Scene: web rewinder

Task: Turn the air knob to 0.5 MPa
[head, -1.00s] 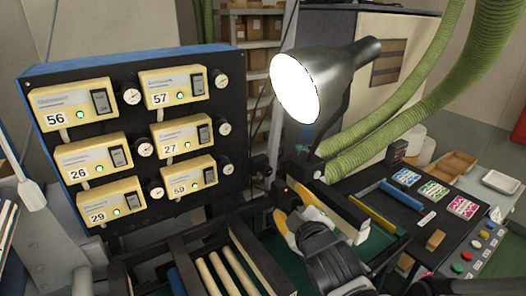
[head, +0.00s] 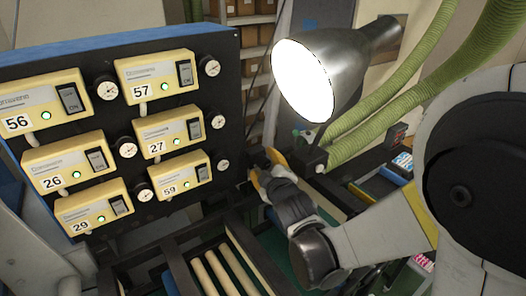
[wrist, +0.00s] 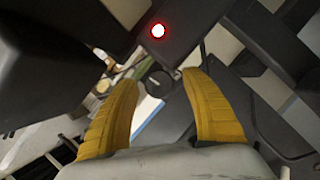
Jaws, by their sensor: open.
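My gripper (head: 264,168) has two yellow fingers, spread apart with nothing held between them. In the head view it is just right of the dark gauge panel (head: 229,180), below the lamp. In the wrist view a small round dark knob-like part (wrist: 158,83) shows in the gap between the fingertips, beyond them and not gripped. I cannot tell for sure that it is the air knob, and no pressure reading is legible. Several round gauges, such as one at the panel's right edge (head: 217,121), face me, too small to read.
Yellow numbered control boxes (head: 160,81) with green lights cover the panel. A lit lamp (head: 318,80) hangs over my gripper, with green hoses (head: 385,120) behind it. Rollers (head: 220,272) lie below. A red light (wrist: 158,31) glows on a dark housing ahead of the fingers.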

